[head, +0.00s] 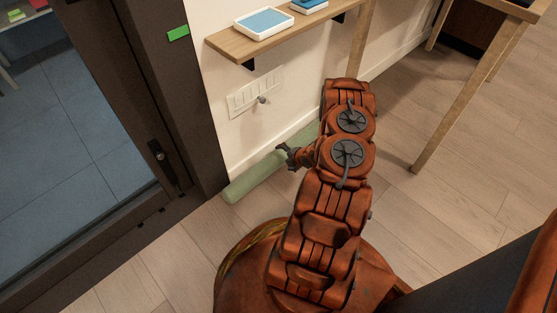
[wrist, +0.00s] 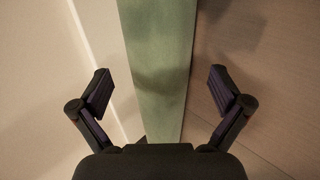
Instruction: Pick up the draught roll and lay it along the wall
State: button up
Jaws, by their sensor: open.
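The draught roll (head: 256,178) is a long green cylinder lying on the floor along the foot of the white wall in the head view. Part of it is hidden behind my arm. In the wrist view the green roll (wrist: 162,60) runs up the middle of the picture, between the two fingers. My gripper (head: 286,156) is by the roll in the head view, and it is open in the wrist view (wrist: 160,92), one finger on each side of the roll. Neither finger appears to touch it. The wall (head: 205,60) is on the roll's left in the wrist view.
A dark door frame (head: 150,90) stands left of the roll's near end. A wooden shelf (head: 290,33) with trays juts from the wall above. A switch plate (head: 255,92) with a knob is below it. Wooden table legs (head: 445,110) stand at the right. The plank floor (head: 420,215) is clear.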

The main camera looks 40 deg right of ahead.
aim_at(277, 152)
jog(key=x, duration=0.3)
jog(key=shift+b, duration=0.35)
jog(key=shift+r, duration=0.1)
jog(key=c, duration=1.9)
jog(key=shift+o, duration=0.2)
jog(key=shift+r, duration=0.15)
jog(key=shift+r+p, duration=0.3)
jog(key=shift+p, duration=0.05)
notch_tip(277, 152, up, 3)
jog(key=shift+r+p, duration=0.2)
jog(key=shift+p, duration=0.75)
jog(key=s+a+p, duration=0.2)
jog(key=s+a, duration=0.1)
jog(key=a, duration=0.4)
jog(key=s+a+p, duration=0.1)
jog(key=s+a, duration=0.1)
jog(key=a, duration=0.6)
jog(key=shift+s+r+p, duration=0.35)
jog(key=shift+p, duration=0.05)
